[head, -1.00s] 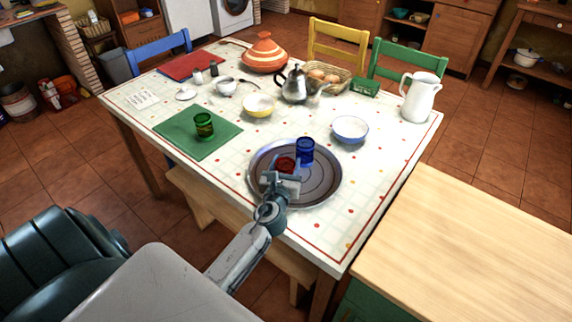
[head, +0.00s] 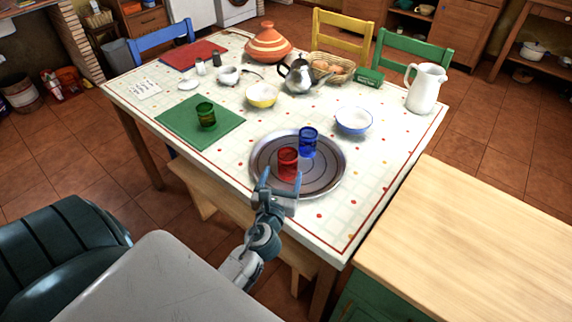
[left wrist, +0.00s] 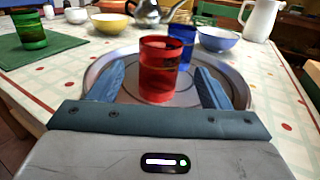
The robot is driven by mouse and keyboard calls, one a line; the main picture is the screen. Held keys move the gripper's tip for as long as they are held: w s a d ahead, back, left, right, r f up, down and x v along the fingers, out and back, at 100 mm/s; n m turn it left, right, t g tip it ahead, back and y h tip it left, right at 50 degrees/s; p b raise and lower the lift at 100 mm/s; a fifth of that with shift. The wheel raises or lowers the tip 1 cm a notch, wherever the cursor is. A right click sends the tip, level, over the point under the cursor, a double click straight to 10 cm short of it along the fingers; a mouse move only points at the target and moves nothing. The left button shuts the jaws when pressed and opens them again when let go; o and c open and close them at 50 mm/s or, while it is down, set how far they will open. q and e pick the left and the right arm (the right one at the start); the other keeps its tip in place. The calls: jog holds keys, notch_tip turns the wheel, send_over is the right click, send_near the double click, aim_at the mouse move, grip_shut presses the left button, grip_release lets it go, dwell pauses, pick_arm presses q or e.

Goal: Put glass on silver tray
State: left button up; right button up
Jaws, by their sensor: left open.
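The round silver tray (head: 328,187) lies near the front right of the table. A red glass (head: 288,163) and a blue glass (head: 308,142) stand upright on it. A green glass (head: 206,115) stands on the green mat to the left. My left gripper (head: 279,188) is open at the tray's front edge, clear of the red glass. In the left wrist view the red glass (left wrist: 160,70) stands just beyond and between the open fingers (left wrist: 160,85). The blue glass (left wrist: 182,45) is partly hidden behind it. My right gripper is out of view.
A green mat (head: 178,128), yellow bowl (head: 262,96) and blue-rimmed bowl (head: 353,121) lie around the tray. A teapot (head: 299,78), bread basket (head: 335,66), tagine (head: 269,45) and white pitcher (head: 425,90) stand farther back. A bare wooden counter (head: 470,240) is at right.

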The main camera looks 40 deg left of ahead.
pick_arm(q)
jog(key=shift+v, duration=1.5)
